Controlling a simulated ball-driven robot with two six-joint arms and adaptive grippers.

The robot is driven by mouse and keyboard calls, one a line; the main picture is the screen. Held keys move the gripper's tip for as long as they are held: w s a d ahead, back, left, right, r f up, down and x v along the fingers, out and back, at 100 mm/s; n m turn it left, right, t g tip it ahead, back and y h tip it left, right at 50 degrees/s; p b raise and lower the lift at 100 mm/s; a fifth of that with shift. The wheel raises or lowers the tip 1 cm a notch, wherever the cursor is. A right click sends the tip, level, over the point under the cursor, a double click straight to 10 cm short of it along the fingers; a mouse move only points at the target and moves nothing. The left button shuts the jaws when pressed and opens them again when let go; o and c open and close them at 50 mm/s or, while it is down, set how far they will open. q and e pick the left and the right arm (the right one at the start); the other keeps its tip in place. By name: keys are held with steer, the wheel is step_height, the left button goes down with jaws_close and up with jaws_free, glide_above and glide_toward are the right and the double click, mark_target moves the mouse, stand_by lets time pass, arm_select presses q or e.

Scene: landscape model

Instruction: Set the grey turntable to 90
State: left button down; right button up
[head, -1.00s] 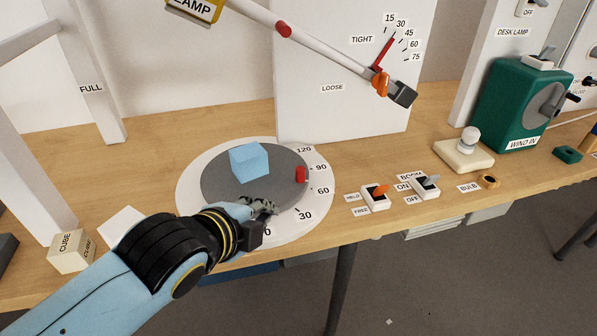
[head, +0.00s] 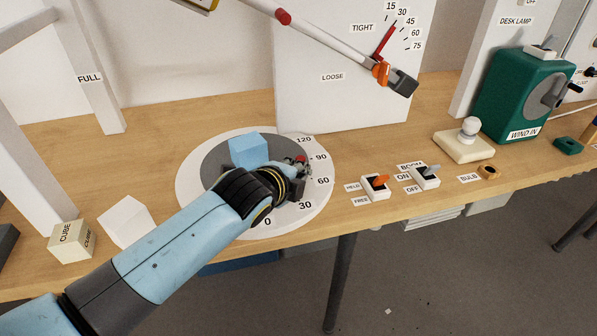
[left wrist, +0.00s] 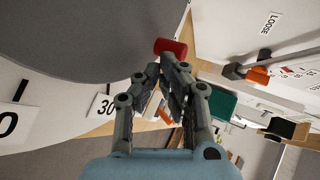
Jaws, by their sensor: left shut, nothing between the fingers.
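The grey turntable (head: 215,165) lies inside a white dial ring (head: 187,190) marked from 0 to 120 and beyond my view of the hidden part. A light blue cube (head: 248,149) sits on it. Its red peg (head: 302,159) stands at the right rim, close to the 90 mark, partly hidden by my gripper. My left gripper (head: 300,168) is shut and empty, right at the peg. In the left wrist view the red peg (left wrist: 171,47) is just beyond the shut fingertips (left wrist: 167,68); I cannot tell whether they touch. My right gripper is not in view.
Right of the dial are an orange-lever switch (head: 376,185) and a grey-lever boom switch (head: 426,175). A boom with an orange clamp (head: 381,73) hangs over the back board. Cream CUBE block (head: 68,240) and a white block (head: 126,222) stand at left.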

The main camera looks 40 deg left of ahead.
arm_select(q)
steer(key=shift+w, duration=0.2)
steer(key=shift+w+f+n+y+b, duration=0.1)
steer(key=shift+w+n+y+b, duration=0.2)
steer(key=shift+w+n+b, duration=0.1)
steer(key=w+n+y+b, duration=0.1)
steer(key=w+y+b, duration=0.1)
steer(key=w+n+g+b, duration=0.1)
steer(key=shift+a+f+n+y, duration=0.15)
steer(key=shift+a+n+y, duration=0.15)
steer(key=shift+y, duration=0.1)
steer(key=shift+w+a+r+n+g+y, duration=0.15)
steer(key=shift+w+a+r+n+y, duration=0.1)
steer(key=shift+w, duration=0.2)
steer(key=shift+w+a+r+n+g+y, duration=0.15)
steer(key=shift+w+y, duration=0.1)
steer(key=shift+w, duration=0.15)
steer(key=shift+w+a+f, duration=0.1)
